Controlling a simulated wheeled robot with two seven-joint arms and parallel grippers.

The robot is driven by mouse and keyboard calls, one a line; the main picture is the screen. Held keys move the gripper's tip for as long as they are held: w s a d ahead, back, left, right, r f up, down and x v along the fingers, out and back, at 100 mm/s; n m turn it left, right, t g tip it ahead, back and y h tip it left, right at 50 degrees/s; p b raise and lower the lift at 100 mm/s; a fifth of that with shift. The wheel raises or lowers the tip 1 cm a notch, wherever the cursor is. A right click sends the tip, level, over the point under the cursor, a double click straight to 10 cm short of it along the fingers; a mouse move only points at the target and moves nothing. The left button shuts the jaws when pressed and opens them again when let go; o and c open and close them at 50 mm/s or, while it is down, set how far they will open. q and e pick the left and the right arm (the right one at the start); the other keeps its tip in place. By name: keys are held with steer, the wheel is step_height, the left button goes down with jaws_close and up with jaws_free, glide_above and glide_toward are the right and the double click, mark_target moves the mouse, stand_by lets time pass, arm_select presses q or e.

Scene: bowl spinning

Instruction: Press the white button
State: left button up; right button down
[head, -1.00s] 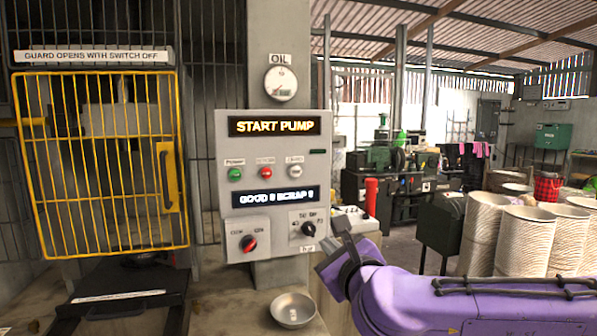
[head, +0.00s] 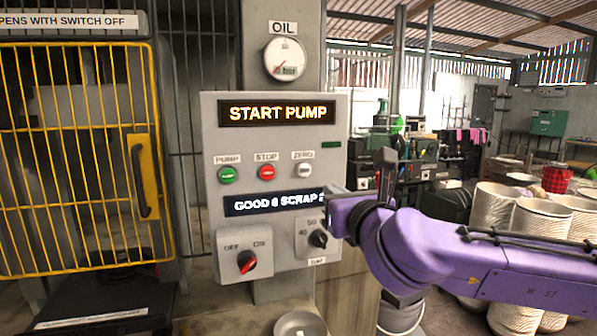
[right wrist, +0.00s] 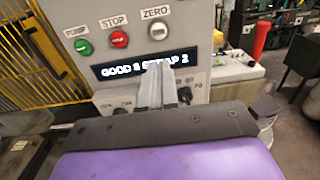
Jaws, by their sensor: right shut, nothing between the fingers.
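The white button (head: 304,170) sits under the ZERO label on a grey control panel (head: 215,145), right of the red STOP button (head: 266,172) and green PUMP button (head: 226,174). In the right wrist view the white button (right wrist: 158,32) is above my shut fingers (right wrist: 155,88). My right gripper (head: 334,204) is shut and empty, in front of the panel's lower right, below and right of the white button. I cannot tell whether it touches the panel. My left gripper is not in view.
An OFF/ON switch (head: 246,262) and a rotary selector (head: 318,239) sit low on the panel. A yellow mesh guard (head: 75,170) stands at the left. A metal bowl (head: 300,326) is below the panel. Stacked bowls (head: 540,235) stand at the right.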

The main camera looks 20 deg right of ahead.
steer(key=p, duration=0.7)
glide_toward(304, 170)
steer(key=w, duration=0.7)
steer(key=shift+a, duration=0.1)
steer(key=shift+s, duration=0.1)
